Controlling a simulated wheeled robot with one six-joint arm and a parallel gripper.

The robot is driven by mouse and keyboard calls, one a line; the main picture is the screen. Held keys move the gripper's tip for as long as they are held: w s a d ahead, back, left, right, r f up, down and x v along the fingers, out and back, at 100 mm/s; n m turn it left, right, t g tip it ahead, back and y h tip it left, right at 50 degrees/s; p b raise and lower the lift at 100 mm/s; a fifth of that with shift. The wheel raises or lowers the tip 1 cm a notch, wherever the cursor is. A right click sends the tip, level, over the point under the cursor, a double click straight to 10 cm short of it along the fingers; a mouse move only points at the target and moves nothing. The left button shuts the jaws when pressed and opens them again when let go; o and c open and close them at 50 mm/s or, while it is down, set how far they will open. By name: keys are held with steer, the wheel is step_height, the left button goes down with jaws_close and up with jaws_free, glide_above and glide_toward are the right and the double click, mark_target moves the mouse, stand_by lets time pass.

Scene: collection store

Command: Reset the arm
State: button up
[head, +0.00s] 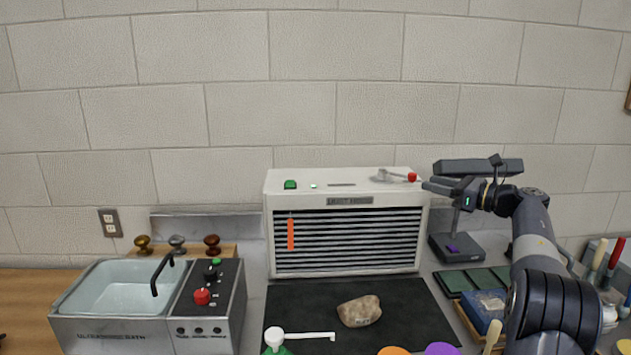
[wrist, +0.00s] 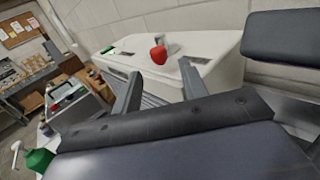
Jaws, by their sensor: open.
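My arm (head: 540,255) rises at the right of the head view and bends left at the top. My gripper (head: 428,186) points left, near the upper right corner of a white louvred cabinet (head: 350,188). In the wrist view the two fingers of my gripper (wrist: 162,85) stand apart with nothing between them. A red knob (head: 412,177) on a grey fitting sits on the cabinet top, just beyond the fingertips. The red knob also shows in the wrist view (wrist: 158,54).
A dark mat (head: 300,300) with a brown stone (head: 359,311) lies before the cabinet. A sink unit (head: 75,325) stands left. A grey lamp-like device (head: 458,247) stands behind my gripper. A blue box (head: 475,315) is beside my arm. The wall above is clear.

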mark_target(412, 178)
steer(key=p+x, duration=0.1)
steer(key=x, duration=0.6)
steer(key=shift+r+p, duration=0.1)
steer(key=shift+p, duration=0.25)
steer(key=shift+f+b, duration=0.35)
steer(key=shift+b, duration=0.5)
steer(key=b, duration=0.1)
steer(key=m+t+h+b, duration=0.1)
steer(key=b, duration=0.1)
steer(key=shift+s+a+r+t+h+b, duration=0.15)
steer(key=shift+s+a+t+h+b, duration=0.15)
steer(key=shift+s, duration=0.1)
steer(key=shift+m, duration=0.3)
steer(key=shift+r+b, duration=0.1)
steer(key=shift+b, duration=0.2)
steer(key=shift+s+d+r+t, duration=0.1)
steer(key=shift+r+t, duration=0.05)
steer(key=shift+t, duration=0.15)
